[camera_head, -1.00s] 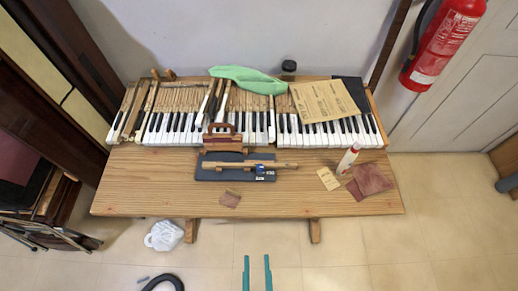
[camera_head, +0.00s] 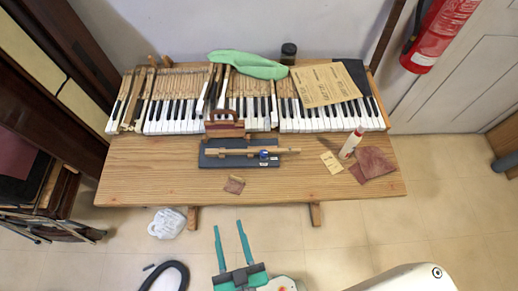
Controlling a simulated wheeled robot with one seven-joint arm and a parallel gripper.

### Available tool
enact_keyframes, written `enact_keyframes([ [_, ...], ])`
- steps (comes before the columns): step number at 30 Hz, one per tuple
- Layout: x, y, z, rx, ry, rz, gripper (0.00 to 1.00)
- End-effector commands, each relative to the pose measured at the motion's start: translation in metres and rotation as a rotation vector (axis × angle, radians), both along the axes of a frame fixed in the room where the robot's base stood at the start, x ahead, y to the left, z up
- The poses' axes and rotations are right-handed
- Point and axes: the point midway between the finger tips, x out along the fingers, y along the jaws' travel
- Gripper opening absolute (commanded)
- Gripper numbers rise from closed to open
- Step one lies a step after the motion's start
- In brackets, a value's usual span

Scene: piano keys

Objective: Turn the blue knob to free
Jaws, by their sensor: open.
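The small blue knob (camera_head: 264,155) sits on a pale wooden bar (camera_head: 222,152), right of the bar's middle. The bar lies across a dark flat board (camera_head: 208,161) on the wooden bench. Small pale labels show beside the knob, too small to read. My gripper (camera_head: 230,230) has two teal fingers, spread apart with nothing between them. It is in front of the bench's near edge, below and left of the knob in the picture, and apart from it. The knob's exact turn cannot be told at this size.
A red-brown wooden block tool (camera_head: 224,124) stands behind the bar, by the piano keys (camera_head: 180,117). A fire extinguisher (camera_head: 439,35) hangs at the right. The bench's front left is bare.

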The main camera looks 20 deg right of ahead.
Motion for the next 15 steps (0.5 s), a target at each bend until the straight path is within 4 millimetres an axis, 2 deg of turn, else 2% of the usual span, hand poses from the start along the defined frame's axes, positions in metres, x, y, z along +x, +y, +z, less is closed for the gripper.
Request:
enact_keyframes([
  [1, 0.021, 0.006, 0.005, 0.030, -0.033, -0.011, 0.41],
  [8, 0.103, 0.037, 0.035, 0.146, -0.149, -0.004, 0.41],
  [15, 0.182, 0.069, 0.091, 0.216, -0.281, 0.074, 0.41],
])
